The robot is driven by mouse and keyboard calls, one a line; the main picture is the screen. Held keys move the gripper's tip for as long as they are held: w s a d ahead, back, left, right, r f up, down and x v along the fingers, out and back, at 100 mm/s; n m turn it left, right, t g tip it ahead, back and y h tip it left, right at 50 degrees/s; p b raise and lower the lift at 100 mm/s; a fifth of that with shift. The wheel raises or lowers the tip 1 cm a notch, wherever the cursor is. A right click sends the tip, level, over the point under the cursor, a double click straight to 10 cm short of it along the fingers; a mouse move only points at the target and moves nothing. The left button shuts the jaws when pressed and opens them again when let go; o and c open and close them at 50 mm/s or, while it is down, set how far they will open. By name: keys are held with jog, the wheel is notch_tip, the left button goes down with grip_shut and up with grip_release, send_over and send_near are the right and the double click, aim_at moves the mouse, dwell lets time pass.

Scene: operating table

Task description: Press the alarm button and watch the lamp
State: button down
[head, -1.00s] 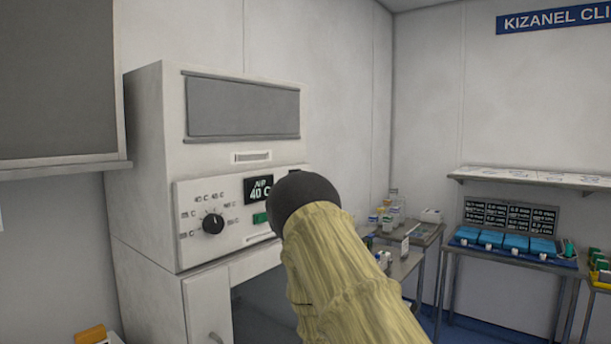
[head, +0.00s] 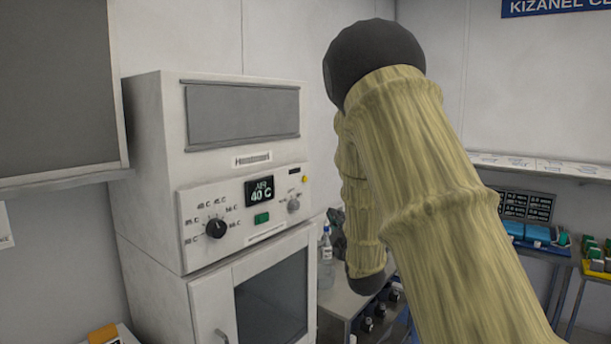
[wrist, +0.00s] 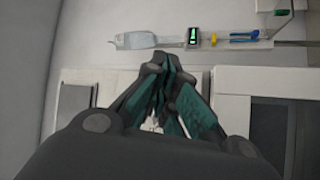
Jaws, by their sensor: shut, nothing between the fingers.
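In the head view a white cabinet has a control panel (head: 243,222) with a black dial (head: 216,228), a lit display reading 40 C (head: 259,191), a green rectangular button (head: 261,218), a grey knob (head: 293,205) and a small round yellow piece (head: 305,180). I cannot tell which of these, if any, is the alarm button or the lamp. My gripper (wrist: 162,72) shows in the wrist view, its teal-lined fingers closed together and empty. In the head view I cannot make it out clearly; my arm covers the right side.
The cabinet's glass door (head: 272,292) is below the panel. A bottle (head: 326,246) stands on a side table to the right. A blue tray table and a wall shelf (head: 545,166) are at the far right. The wrist view shows a small device with a green display (wrist: 193,35).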

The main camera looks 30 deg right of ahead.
aim_at(305, 179)
notch_tip(305, 179, up, 8)
jog(key=d+t, duration=0.1)
jog(key=d, duration=0.1)
jog(key=shift+s+r+n+t+h+p, duration=0.2)
jog(key=shift+s+n+t+h+p, duration=0.1)
jog(key=shift+s+n+t+p, duration=0.1)
jog(key=shift+a, duration=0.1)
jog(key=w+a, duration=0.3)
jog(key=w, duration=0.5)
jog(key=shift+a+p, duration=0.15)
jog(key=shift+p, duration=0.25)
jog(key=shift+w, duration=0.2)
dwell(0.9)
jog(key=shift+w+a+b, duration=0.2)
jog(key=shift+w+b, duration=0.1)
jog(key=shift+b, duration=0.05)
